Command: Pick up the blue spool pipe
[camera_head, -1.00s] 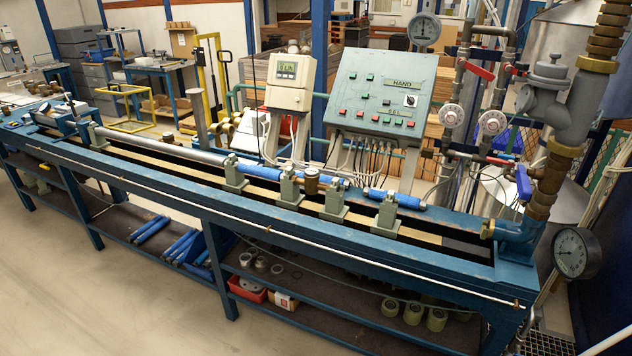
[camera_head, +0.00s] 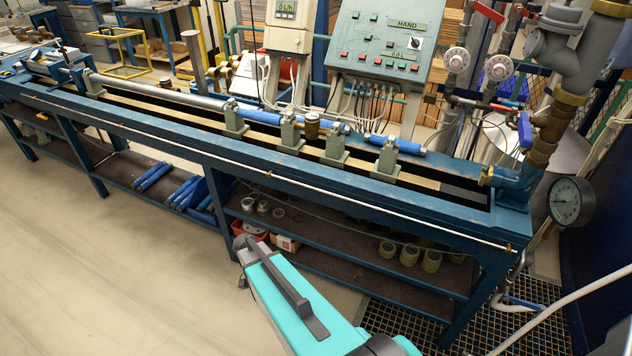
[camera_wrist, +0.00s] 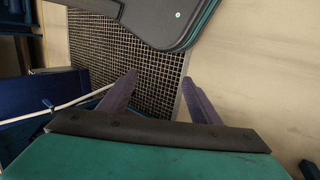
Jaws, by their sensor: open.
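Blue pipe pieces show in the head view, and I cannot tell which one is the spool pipe. On the bench, one blue piece (camera_head: 258,115) lies left of the brass fitting (camera_head: 312,126), and another blue piece (camera_head: 397,144) lies to its right, both in line on grey supports. More blue pipes (camera_head: 153,177) (camera_head: 187,192) lie loose on the lower shelf at left. My gripper (camera_wrist: 160,77) shows in the wrist view, fingers apart and empty over the floor grating. No blue pipe is between them. In the head view, my teal arm is in front of the bench.
The long blue bench (camera_head: 380,199) carries the pipe line. Its lower shelf (camera_head: 340,257) holds several round fittings (camera_head: 409,254) and a red bin (camera_head: 248,230). A pressure gauge (camera_head: 571,203) juts out at the right end. The floor (camera_head: 90,270) in front at left is clear.

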